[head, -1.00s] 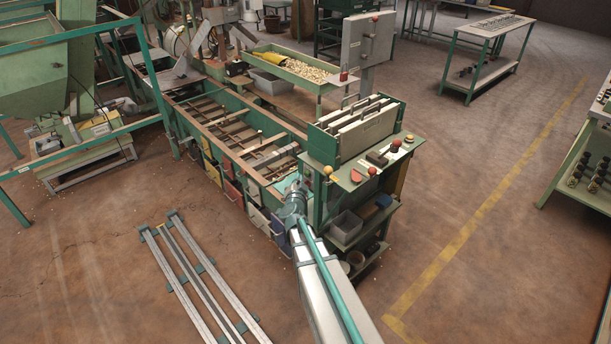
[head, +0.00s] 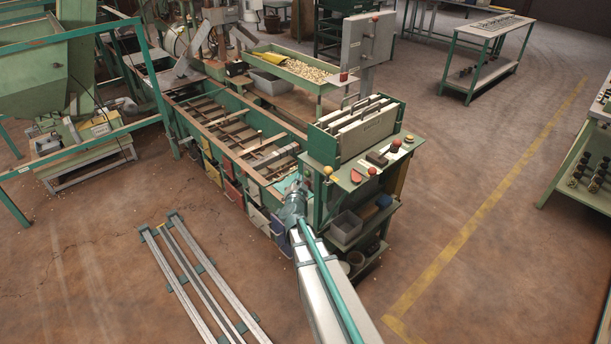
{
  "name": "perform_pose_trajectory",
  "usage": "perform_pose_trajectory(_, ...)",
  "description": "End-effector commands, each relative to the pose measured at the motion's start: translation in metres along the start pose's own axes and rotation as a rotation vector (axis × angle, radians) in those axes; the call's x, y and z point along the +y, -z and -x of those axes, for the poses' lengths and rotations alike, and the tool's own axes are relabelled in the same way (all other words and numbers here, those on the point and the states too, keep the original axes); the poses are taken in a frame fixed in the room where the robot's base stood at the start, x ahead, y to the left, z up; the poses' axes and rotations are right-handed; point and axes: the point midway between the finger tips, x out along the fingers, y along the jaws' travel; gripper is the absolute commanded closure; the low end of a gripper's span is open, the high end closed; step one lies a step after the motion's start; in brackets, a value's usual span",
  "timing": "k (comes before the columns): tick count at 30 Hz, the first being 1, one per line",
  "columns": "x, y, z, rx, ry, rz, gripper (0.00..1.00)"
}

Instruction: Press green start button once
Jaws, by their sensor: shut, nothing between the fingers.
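I cannot clearly make out a green start button in the head view. The green control ledge (head: 340,180) carries a red wedge-shaped piece (head: 356,176), a dark box (head: 377,159) and several ball knobs, orange-red and yellow. My gripper (head: 299,184) is small at the far end of my arm, low against the left side of this ledge's stand. It is shut and empty. Its fingertips are hard to see, and I cannot tell whether they touch the stand.
A grey cabinet (head: 366,42) with a red button on top stands behind the ledge. The long slatted sorting bed (head: 230,135) with coloured bins lies left of my gripper. Metal rails (head: 190,275) lie on the floor.

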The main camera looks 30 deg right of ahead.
Motion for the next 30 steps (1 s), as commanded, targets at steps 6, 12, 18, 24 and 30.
perform_pose_trajectory(6, 0.0018, 0.0021, -0.0029, 0.0, 0.0, 0.0, 1.0)
perform_pose_trajectory(12, 0.0042, 0.0043, -0.0061, 0.0, 0.0, 0.001, 1.0)
perform_pose_trajectory(18, 0.0043, 0.0042, -0.0059, 0.0, 0.0, 0.0, 1.0)
perform_pose_trajectory(24, 0.0045, 0.0045, -0.0064, 0.0, 0.0, 0.0, 1.0)
perform_pose_trajectory(30, 0.0054, 0.0055, -0.0077, 0.0, 0.0, 0.0, 1.0)
